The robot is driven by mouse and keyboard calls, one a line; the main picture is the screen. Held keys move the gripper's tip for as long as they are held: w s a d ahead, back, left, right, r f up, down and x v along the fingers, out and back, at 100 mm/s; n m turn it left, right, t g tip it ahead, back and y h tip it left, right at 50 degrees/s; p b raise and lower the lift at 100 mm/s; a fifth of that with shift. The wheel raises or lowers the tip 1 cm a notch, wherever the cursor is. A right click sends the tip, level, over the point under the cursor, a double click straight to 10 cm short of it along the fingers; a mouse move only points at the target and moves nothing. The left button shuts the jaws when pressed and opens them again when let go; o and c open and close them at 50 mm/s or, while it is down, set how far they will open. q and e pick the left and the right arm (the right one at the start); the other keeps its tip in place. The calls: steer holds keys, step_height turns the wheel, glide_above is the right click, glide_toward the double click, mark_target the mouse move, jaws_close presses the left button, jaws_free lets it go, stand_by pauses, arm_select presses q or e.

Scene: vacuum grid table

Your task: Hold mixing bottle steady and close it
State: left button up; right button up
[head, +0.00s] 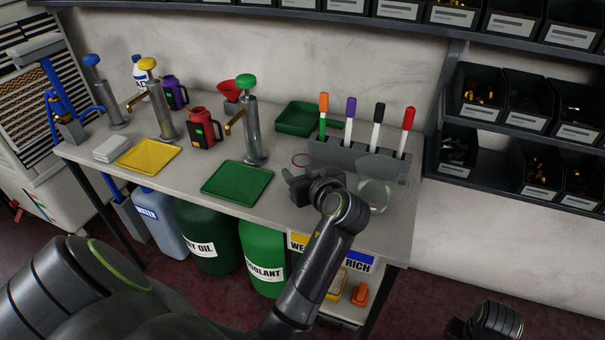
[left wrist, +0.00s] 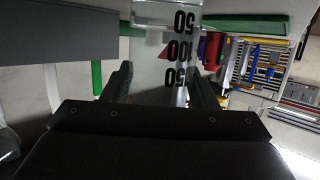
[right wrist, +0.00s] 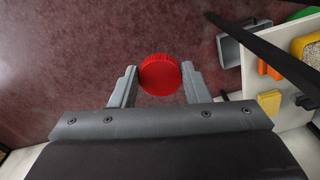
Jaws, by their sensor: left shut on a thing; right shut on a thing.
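The mixing bottle is clear. The bottle's lower part is hidden in the head view. A red ribbed cap (right wrist: 160,75) is held between the fingers of my right gripper (right wrist: 160,82), over the dark red floor. In the head view only part of my right arm shows, at the bottom right.
A clear beaker (head: 374,196) stands right of my left gripper. A grey marker rack (head: 345,160) is behind it. A green tray (head: 237,184) and a green-topped pump (head: 252,130) stand to the left. Shelves of black bins (head: 480,110) are at the right.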

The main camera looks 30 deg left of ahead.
arm_select(q)
step_height(320, 180, up, 10)
steer(key=p, duration=0.1)
arm_select(e)
steer(key=shift+r, duration=0.7)
stand_by(0.5)
arm_select(q)
steer(key=o, duration=0.4)
steer(key=c, duration=0.8)
steer(key=shift+o, duration=0.2)
